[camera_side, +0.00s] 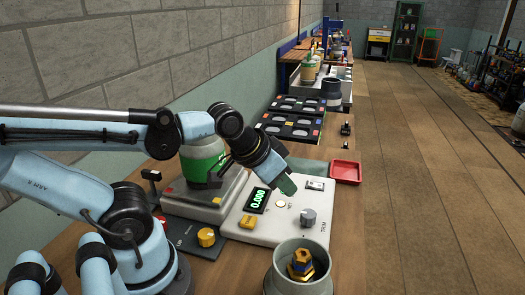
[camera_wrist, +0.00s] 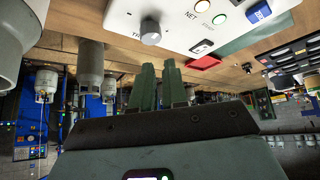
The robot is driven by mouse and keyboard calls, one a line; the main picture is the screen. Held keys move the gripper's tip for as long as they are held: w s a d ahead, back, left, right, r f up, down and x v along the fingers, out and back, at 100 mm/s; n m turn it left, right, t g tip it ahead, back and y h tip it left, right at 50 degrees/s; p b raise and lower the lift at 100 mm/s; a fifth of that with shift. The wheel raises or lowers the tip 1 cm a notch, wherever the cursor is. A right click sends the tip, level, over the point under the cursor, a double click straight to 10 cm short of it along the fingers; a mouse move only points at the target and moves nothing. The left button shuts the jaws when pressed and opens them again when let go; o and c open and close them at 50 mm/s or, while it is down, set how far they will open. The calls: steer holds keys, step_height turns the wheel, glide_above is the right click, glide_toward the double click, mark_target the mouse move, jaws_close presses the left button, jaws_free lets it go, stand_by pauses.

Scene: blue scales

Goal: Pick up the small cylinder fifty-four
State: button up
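My gripper (camera_side: 288,187) hangs over the white scale panel, beside its lit display, in the side view. In the wrist view its two dark green fingers (camera_wrist: 159,66) stand close together with a narrow gap and nothing seen between them. A cylinder with a green band (camera_side: 203,158) stands upright on the scale platform, partly behind my arm and apart from the fingers. A plain grey cylinder (camera_wrist: 90,64) and a smaller white cylinder (camera_wrist: 47,82) show in the wrist view, which looks upside down. I can read no fifty-four on any of them.
The white scale panel (camera_side: 262,222) has a display reading 0.000 and a grey knob. A grey cup (camera_side: 282,279) holding brass nut-like pieces stands in front. A red tray (camera_side: 346,172) lies at the right table edge. Black trays with discs (camera_side: 290,126) lie farther back.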

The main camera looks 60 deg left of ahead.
steer(key=o, duration=1.6)
steer(key=shift+c, duration=0.2)
steer(key=m+g+y, duration=0.7)
steer(key=m+y, duration=0.7)
steer(key=m, duration=0.4)
glide_toward(202, 150)
steer(key=w+a+r, duration=0.1)
steer(key=a+r, duration=0.2)
steer(key=r, duration=0.1)
steer(key=shift+h, duration=0.3)
steer(key=shift+r+x, duration=0.15)
steer(key=shift+x, duration=2.85)
steer(key=shift+r+x, duration=0.2)
steer(key=shift+x, duration=2.8)
